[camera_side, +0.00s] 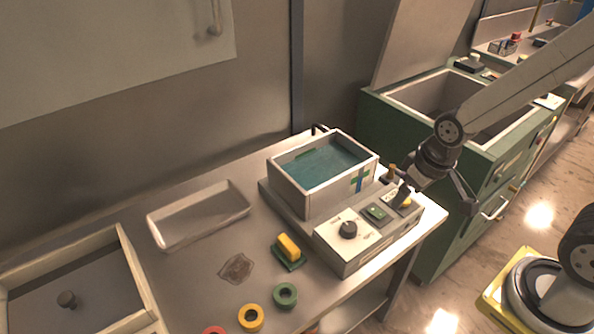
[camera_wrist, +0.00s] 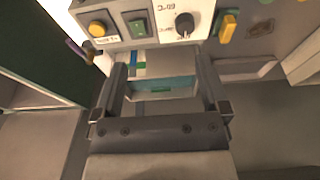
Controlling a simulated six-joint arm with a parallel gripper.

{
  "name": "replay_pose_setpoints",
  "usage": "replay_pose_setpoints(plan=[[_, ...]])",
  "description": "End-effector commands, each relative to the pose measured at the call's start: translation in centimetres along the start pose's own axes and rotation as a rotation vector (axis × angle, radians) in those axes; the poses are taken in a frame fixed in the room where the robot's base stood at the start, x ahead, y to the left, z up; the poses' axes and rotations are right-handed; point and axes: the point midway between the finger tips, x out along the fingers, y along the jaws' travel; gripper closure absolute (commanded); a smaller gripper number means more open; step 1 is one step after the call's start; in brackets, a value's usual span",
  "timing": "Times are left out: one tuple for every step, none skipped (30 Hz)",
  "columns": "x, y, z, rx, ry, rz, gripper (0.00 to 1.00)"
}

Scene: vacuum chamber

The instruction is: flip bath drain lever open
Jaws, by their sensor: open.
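The bath (camera_side: 300,200) is a pale box of blue-green water on a grey base unit. Part of its water (camera_wrist: 160,88) shows between my fingers in the wrist view. A small brass fitting (camera_side: 392,171) stands by the bath's right end. A dark handle with a brass part (camera_wrist: 78,48) shows at the left in the wrist view. This looks like the drain lever, but I cannot tell its position for certain. My gripper (camera_side: 436,200) is open and empty, above the unit's right end. Its fingers (camera_wrist: 160,64) are spread apart and hide part of that area.
The control panel has a black dial (camera_side: 348,229), a green switch (camera_side: 377,212) and a yellow button (camera_wrist: 97,28). A yellow-and-green block (camera_side: 289,250), tape rings (camera_side: 285,295) and an empty tray (camera_side: 160,236) are on the table. A green cabinet (camera_side: 430,235) stands at right.

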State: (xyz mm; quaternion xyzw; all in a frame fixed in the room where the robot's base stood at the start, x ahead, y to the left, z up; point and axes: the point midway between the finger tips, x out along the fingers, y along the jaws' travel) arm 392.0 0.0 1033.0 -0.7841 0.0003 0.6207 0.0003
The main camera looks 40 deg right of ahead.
Motion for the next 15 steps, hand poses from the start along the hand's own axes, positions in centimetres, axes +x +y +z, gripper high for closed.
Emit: replay_pose_setpoints(plan=[[0.0,0.0,0.0,-0.001,0.000,0.000,0.21],[0.0,0.0,0.0,-0.002,0.000,0.000,0.30],[0.0,0.0,-0.1,-0.004,0.000,0.001,0.43],[0.0,0.1,-0.1,-0.008,-0.001,0.001,0.53],[0.1,0.1,-0.2,-0.013,-0.002,0.002,0.62],[0.1,0.2,-0.3,-0.021,-0.003,0.003,0.75],[0.1,0.2,-0.4,-0.030,-0.004,0.005,0.84],[0.2,0.3,-0.5,-0.041,-0.006,0.006,0.94],[0.3,0.5,-0.7,-0.060,-0.009,0.009,1.00],[0.4,0.6,-0.9,-0.076,-0.012,0.012,1.00],[0.5,0.8,-1.2,-0.096,-0.014,0.015,1.00],[0.6,1.0,-1.5,-0.125,-0.018,0.019,1.00],[0.8,1.2,-1.8,-0.148,-0.022,0.022,1.00],[0.9,1.4,-2.1,-0.175,-0.026,0.026,1.00],[1.1,1.8,-2.5,-0.215,-0.033,0.032,1.00]])
